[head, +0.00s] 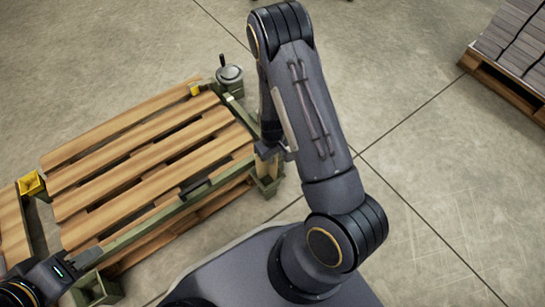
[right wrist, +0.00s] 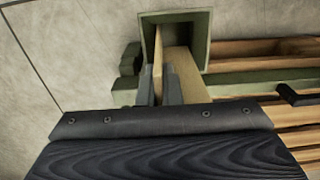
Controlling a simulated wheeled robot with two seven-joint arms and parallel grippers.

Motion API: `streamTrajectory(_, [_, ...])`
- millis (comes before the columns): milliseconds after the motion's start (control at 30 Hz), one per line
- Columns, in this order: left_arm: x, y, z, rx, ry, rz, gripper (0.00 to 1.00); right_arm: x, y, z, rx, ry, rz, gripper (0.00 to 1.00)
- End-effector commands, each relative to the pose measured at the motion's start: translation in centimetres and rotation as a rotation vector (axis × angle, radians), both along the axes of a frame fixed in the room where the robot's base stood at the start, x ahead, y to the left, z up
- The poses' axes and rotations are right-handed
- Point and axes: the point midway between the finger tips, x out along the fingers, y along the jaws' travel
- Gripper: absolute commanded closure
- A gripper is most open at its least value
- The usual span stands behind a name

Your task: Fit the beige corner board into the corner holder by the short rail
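The beige corner board (right wrist: 187,78) is an upright angled strip in my right gripper (right wrist: 160,90). The two fingers close on one of its flanges. In the head view a pale strip of the board (head: 284,120) shows beside my right arm, above the right gripper (head: 272,152). The green square corner holder (right wrist: 202,35) is open at the top, and the board's far end overlaps its opening. Its depth inside is unclear. The holder (head: 267,182) stands at the pallet's right corner. My left gripper (head: 82,262) is low at the left, its fingers unclear.
The slatted wooden pallet (head: 140,150) has a green rail (head: 165,218) along its front. A round grey device (head: 230,75) stands at its far corner. A yellow block (head: 32,183) is at the left. A loaded pallet (head: 505,85) stands far right. Open concrete floor lies between.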

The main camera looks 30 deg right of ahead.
Motion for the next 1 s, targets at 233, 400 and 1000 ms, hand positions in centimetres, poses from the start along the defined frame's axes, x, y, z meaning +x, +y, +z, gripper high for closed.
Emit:
streamTrajectory(233, [0.0, 0.0, -0.6, 0.0, 0.0, 0.0, 0.64, 0.0, 0.0, -0.7, 0.0, 0.001, 0.0, 1.0])
streamTrajectory(400, [0.0, 0.0, -0.5, 0.0, 0.0, 0.0, 0.64, 0.0, 0.0, -0.6, 0.0, 0.001, 0.0, 0.75])
streamTrajectory(1000, [0.0, 0.0, 2.5, 0.0, 0.0, 0.0, 0.64, 0.0, 0.0, 4.3, 0.0, -0.002, 0.002, 0.73])
